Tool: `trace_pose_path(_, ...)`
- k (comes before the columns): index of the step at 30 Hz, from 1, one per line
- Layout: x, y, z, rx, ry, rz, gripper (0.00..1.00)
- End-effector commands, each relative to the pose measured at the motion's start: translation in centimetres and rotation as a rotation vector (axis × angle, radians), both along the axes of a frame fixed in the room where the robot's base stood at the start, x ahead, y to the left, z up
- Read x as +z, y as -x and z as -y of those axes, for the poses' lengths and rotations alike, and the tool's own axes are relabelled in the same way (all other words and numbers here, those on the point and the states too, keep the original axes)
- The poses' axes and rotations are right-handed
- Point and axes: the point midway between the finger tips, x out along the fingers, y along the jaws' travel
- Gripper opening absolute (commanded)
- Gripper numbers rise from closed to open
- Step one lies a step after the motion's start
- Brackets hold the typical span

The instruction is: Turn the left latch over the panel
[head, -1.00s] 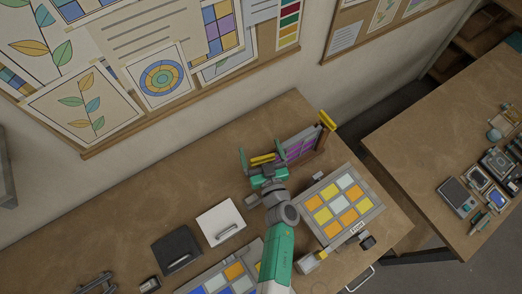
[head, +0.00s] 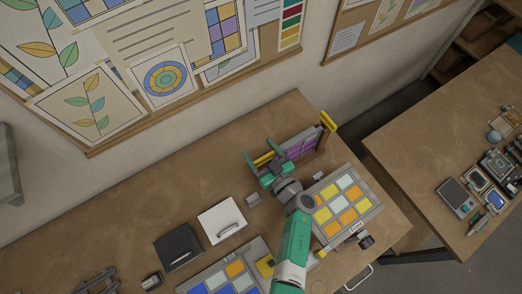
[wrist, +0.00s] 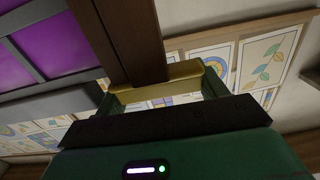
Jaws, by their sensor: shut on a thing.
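The left latch (head: 263,158) is a yellow bar at the left end of the upright frame that holds the purple panel (head: 300,148). My gripper (head: 267,164) is at this latch, its green fingers at the bar's two ends. In the wrist view, the latch (wrist: 188,73) spans between my gripper's fingertips (wrist: 165,88), against the brown wooden post (wrist: 138,42). The purple panel (wrist: 32,38) shows at the upper left there. My gripper is shut on the latch. The right latch (head: 328,122) is a yellow bar at the frame's other end.
A tray of yellow, orange and white tiles (head: 377,210) lies right of my arm. A white pad (head: 219,215) and a dark pad (head: 176,244) lie to the left. The bench's (head: 175,185) back left is clear. The poster wall stands behind.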

Motion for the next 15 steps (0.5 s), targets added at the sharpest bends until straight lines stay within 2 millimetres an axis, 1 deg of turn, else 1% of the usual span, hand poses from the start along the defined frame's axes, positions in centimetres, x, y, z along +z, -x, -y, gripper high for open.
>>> trace_pose_path(2,0.0,0.01,-0.02,0.0,0.0,0.0,0.48)
trace_pose_path(3,0.0,0.01,-0.02,0.0,0.0,0.0,0.77)
trace_pose_path(5,0.0,0.01,-0.02,-0.001,0.0,0.0,0.89)
trace_pose_path(6,0.0,0.0,-0.01,-0.001,0.0,0.0,0.93)
trace_pose_path(13,0.01,0.02,0.01,-0.002,0.0,0.0,0.93)
trace_pose_path(15,0.05,0.36,0.29,-0.003,0.0,0.0,0.93)
